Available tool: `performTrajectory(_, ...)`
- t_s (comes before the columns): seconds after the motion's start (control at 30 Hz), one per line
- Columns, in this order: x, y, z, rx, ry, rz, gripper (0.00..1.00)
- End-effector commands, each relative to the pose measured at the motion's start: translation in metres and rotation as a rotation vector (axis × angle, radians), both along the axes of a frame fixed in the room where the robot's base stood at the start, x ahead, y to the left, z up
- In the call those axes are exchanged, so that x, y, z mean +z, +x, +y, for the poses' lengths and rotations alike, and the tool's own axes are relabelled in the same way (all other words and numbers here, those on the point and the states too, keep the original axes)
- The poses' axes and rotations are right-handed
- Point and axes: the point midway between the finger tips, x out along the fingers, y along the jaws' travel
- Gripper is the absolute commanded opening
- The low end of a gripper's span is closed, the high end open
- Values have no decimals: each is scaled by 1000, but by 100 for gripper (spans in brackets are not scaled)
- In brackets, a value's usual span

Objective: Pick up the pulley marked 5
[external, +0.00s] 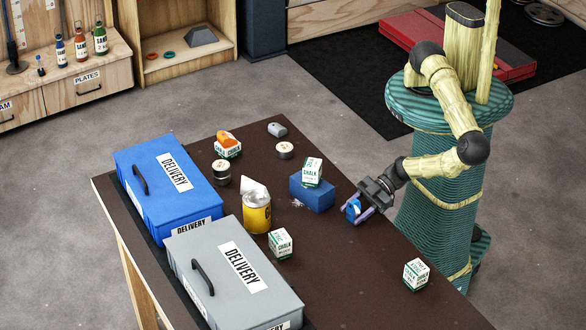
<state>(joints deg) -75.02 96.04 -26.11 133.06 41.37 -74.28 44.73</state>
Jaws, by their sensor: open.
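My gripper (357,211) is low over the right side of the dark table, its purple fingers open around a small blue object (352,206), which may be a pulley. I cannot tell whether the fingers touch it. A small grey piece (277,129) lies at the table's far end, and an orange piece (228,138) rests on a chalk box (228,150). These may also be pulleys. No number 5 is readable on any of them.
A blue block (312,195) bears a chalk box (312,172) just left of my gripper.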

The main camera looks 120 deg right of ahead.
Motion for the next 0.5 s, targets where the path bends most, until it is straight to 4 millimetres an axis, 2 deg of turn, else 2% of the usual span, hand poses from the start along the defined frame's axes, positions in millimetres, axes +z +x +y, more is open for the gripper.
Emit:
performTrajectory(0.2, 0, 0, 0, 0, 0, 0, 44)
performTrajectory(0.33, 0, 0, 0, 0, 0, 0, 18)
performTrajectory(0.5, 0, 0, 0, 0, 0, 0, 16)
